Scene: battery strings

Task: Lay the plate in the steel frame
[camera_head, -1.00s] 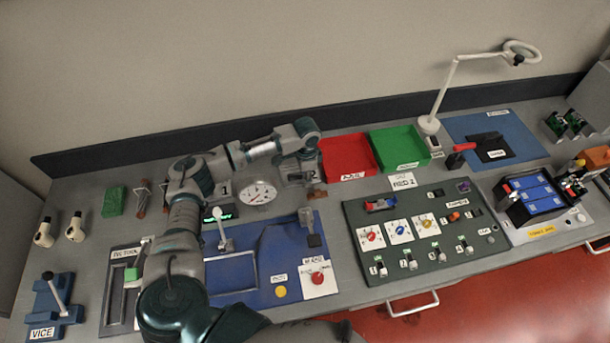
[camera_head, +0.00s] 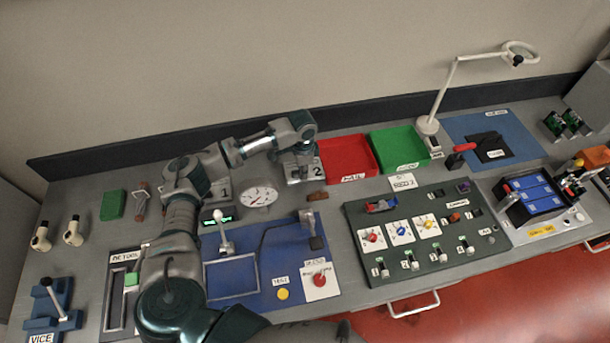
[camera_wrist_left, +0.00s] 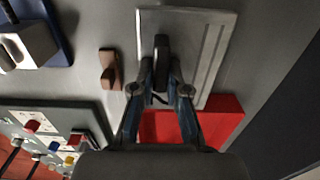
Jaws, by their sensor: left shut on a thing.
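The plate (camera_wrist_left: 208,45) is a light grey rectangle with long grooves and an upright black handle (camera_wrist_left: 162,48). My left gripper (camera_wrist_left: 165,82) is shut on that handle. In the head view my left gripper (camera_head: 296,158) is at the back of the bench, left of the red tray, with the plate (camera_head: 292,174) mostly hidden under it, beside a "2" label. I cannot tell whether the plate touches the bench. The steel frame (camera_head: 231,259) is a thin grey rectangle outline on the blue mat, nearer the front and to the left.
A red tray (camera_head: 372,170) and a green tray (camera_head: 421,152) stand right of the gripper. A round dial (camera_head: 258,193) and an upright lever (camera_head: 224,238) stand near the frame. A small brown block (camera_head: 318,194) lies in front of the plate.

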